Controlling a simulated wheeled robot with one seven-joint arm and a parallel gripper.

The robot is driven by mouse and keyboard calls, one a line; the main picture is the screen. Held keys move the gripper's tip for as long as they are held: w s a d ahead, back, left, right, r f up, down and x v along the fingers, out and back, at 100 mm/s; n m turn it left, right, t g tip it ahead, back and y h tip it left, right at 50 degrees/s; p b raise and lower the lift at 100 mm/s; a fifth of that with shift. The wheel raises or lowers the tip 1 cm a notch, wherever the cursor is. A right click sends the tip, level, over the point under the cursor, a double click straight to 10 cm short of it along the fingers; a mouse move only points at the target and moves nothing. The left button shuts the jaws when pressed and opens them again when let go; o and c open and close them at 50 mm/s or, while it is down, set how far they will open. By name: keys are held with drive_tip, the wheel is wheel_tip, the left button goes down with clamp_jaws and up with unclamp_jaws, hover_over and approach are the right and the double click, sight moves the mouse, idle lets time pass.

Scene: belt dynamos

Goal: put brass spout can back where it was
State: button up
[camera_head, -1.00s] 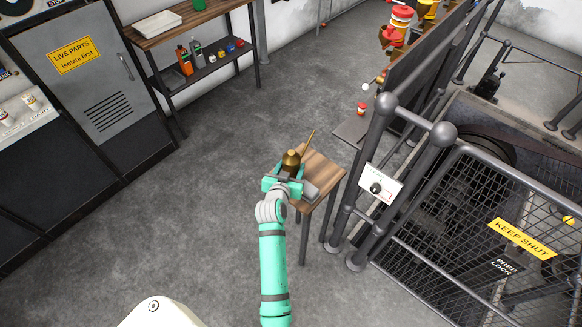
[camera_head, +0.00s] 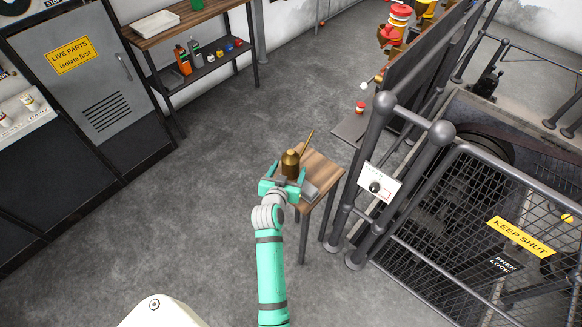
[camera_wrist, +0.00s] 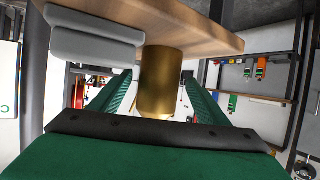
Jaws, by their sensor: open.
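The brass spout can (camera_head: 291,165) stands upright at the left part of a small wooden table (camera_head: 322,170), its long thin spout pointing up and to the right. My gripper (camera_head: 284,183) is at the can's near side, low against its body. In the wrist view, which looks upside down, the can (camera_wrist: 160,80) shows between the two green fingers of my open gripper (camera_wrist: 160,92), with a visible gap on each side. The can's base meets the wooden top (camera_wrist: 185,30) there. The fingers hide part of the can's lower body in the head view.
A grey block (camera_wrist: 92,40) lies on the table beside the can. A workbench with a shelf of bottles (camera_head: 200,62) is at the back left. The floor left of the table is clear.

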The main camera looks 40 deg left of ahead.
drive_tip(key=v, duration=0.9)
drive_tip(key=shift+s, duration=0.15)
drive_tip(key=shift+d+r, duration=0.1)
drive_tip(key=s+d+f+m+h, duration=0.1)
drive_tip(key=s+d+f, duration=0.1)
drive_tip(key=s+d, duration=0.55)
drive_tip(key=s+d+f+m, duration=0.15)
drive_tip(key=s+d, duration=0.25)
drive_tip(key=d, duration=0.7)
drive_tip(key=s+d+r+m+t+h, duration=0.1)
drive_tip(key=s+d+r+h, duration=0.1)
drive_tip(key=s+d+r, duration=0.2)
drive_tip(key=s+d+r+m+t+h, duration=0.1)
drive_tip(key=s+d+r, duration=0.4)
drive_tip(key=s+d, duration=0.5)
drive_tip(key=shift+s+d+t+h, duration=0.2)
drive_tip(key=shift+s+t+h, duration=0.35)
drive_tip(key=shift+s, duration=0.25)
drive_tip(key=shift+c, duration=0.5)
